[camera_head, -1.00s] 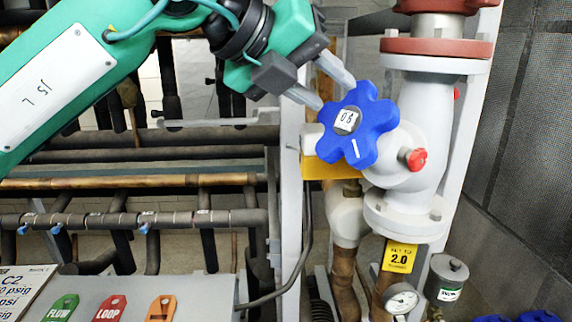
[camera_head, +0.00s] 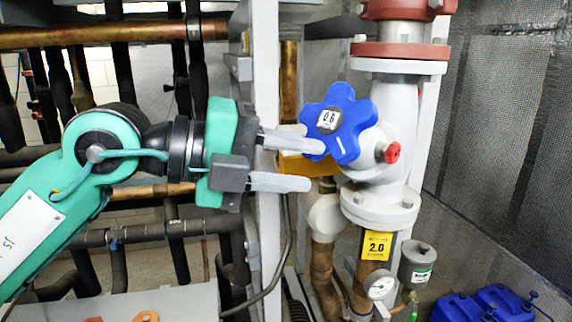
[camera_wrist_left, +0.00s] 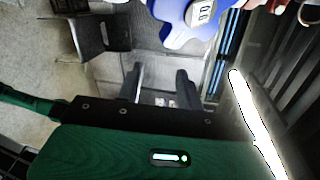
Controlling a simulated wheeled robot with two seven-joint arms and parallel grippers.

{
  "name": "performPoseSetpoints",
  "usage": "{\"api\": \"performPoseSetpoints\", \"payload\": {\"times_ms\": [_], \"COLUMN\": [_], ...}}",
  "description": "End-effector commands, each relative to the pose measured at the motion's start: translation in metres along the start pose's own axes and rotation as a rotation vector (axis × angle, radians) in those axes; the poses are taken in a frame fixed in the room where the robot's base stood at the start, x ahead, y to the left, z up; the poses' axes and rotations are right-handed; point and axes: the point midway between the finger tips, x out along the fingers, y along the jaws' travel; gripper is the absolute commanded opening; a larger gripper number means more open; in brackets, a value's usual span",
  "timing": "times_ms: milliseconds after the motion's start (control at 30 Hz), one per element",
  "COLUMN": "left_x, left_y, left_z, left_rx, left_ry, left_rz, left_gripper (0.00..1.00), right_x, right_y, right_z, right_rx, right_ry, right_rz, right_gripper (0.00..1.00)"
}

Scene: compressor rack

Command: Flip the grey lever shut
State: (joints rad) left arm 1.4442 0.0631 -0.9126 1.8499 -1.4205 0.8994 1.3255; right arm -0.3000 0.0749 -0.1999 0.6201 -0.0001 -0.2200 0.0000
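I cannot make out a grey lever for certain in either view. My left gripper (camera_head: 315,165) comes in from the left in the head view, with its two grey fingers pointing right and spread apart, nothing between them. Its upper finger overlaps the lower left of the blue star-shaped handwheel (camera_head: 336,122) in the picture; I cannot tell whether they touch. In the left wrist view the open fingers (camera_wrist_left: 160,70) show with a clear gap, and the blue handwheel (camera_wrist_left: 190,18) is at the top. My right gripper is not in view.
A white flanged valve body (camera_head: 385,150) with a small red knob (camera_head: 390,153) stands behind the handwheel. A yellow tag (camera_head: 376,245), a gauge (camera_head: 380,286) and a grey canister (camera_head: 416,263) are below. A grey upright (camera_head: 268,190) stands behind the fingers. Blue containers (camera_head: 485,304) sit lower right.

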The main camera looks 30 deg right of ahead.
Motion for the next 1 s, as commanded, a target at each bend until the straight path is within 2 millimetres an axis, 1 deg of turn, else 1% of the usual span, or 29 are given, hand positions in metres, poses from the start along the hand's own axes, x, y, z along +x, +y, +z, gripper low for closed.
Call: {"api": "performPoseSetpoints", "payload": {"times_ms": [300,433,500,567,667,767,800,867,900,967,1000], "left_x": [0.0,-0.001,-0.004,-0.008,-0.024,-0.047,-0.058,-0.075,-0.088,-0.107,-0.12], "left_y": [0.001,0.0,-0.001,-0.004,-0.011,-0.015,-0.016,-0.013,-0.011,-0.003,0.003], "left_z": [-0.001,-0.002,-0.003,-0.005,-0.005,0.0,0.003,0.01,0.015,0.023,0.029], "left_rx": [-0.008,-0.014,-0.028,-0.046,-0.092,-0.15,-0.175,-0.216,-0.245,-0.291,-0.325], "left_ry": [0.003,0.008,0.019,0.03,0.038,0.02,0.005,-0.026,-0.052,-0.098,-0.135], "left_rz": [-0.007,-0.032,-0.087,-0.165,-0.344,-0.545,-0.623,-0.734,-0.808,-0.912,-0.98], "left_gripper": [0.37,0.37,0.37,0.37,0.37,0.37,0.37,0.37,0.37,0.37,0.37], "right_x": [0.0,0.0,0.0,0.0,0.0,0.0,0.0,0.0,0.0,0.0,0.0], "right_y": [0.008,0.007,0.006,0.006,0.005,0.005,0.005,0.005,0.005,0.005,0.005], "right_z": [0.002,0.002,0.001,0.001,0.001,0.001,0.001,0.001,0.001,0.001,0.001], "right_rx": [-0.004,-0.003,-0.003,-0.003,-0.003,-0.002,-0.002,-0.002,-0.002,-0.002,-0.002], "right_ry": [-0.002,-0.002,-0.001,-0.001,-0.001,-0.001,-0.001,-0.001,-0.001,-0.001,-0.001], "right_rz": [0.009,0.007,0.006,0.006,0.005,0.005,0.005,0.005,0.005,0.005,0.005], "right_gripper": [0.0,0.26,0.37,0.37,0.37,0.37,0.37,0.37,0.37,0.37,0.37]}}
